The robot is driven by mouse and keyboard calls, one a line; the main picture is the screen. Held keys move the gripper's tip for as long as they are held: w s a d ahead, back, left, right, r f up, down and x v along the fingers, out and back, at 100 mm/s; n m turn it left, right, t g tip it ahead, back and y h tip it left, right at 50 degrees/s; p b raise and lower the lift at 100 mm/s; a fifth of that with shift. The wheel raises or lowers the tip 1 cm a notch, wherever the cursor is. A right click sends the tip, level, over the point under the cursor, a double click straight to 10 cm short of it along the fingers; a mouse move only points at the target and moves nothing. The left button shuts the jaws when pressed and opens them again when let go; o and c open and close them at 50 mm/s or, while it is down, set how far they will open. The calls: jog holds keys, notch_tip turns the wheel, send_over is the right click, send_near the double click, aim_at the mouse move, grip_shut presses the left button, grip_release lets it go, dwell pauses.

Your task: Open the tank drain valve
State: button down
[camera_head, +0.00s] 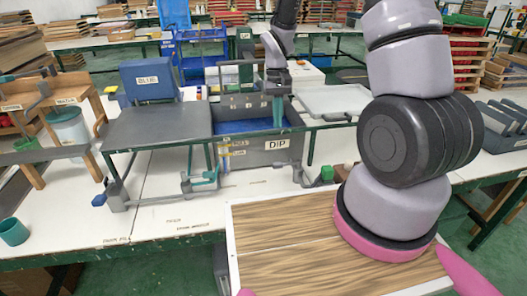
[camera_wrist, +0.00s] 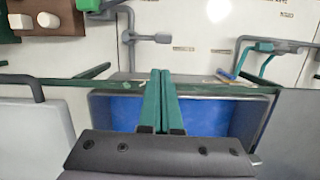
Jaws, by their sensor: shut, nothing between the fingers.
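The grey dip tank (camera_head: 262,150), labelled DIP and blue inside, stands on the white bench; its blue inside also shows in the wrist view (camera_wrist: 215,115). At its front left is a pipe fitting with a teal lever (camera_head: 208,176), also seen in the wrist view (camera_wrist: 262,47). At its front right is a grey fitting (camera_head: 300,177) near a green part (camera_head: 326,173). I cannot tell which is the drain valve. My gripper (camera_head: 278,112) points down over the tank, its green fingers (camera_wrist: 160,92) shut and empty, apart from these fittings.
A grey drain table (camera_head: 155,133) adjoins the tank on the left, with a blue-ended fitting (camera_head: 108,198) below it. A wood-grain tray (camera_head: 290,232) lies in front, partly behind my arm.

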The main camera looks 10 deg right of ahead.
aim_at(286, 164)
jog(key=a+x, duration=0.1)
jog(key=x, duration=1.1)
jog(key=shift+w+f, duration=0.25)
jog(key=shift+f, duration=0.2)
jog(key=shift+n, duration=0.3)
jog(key=shift+s, duration=0.25)
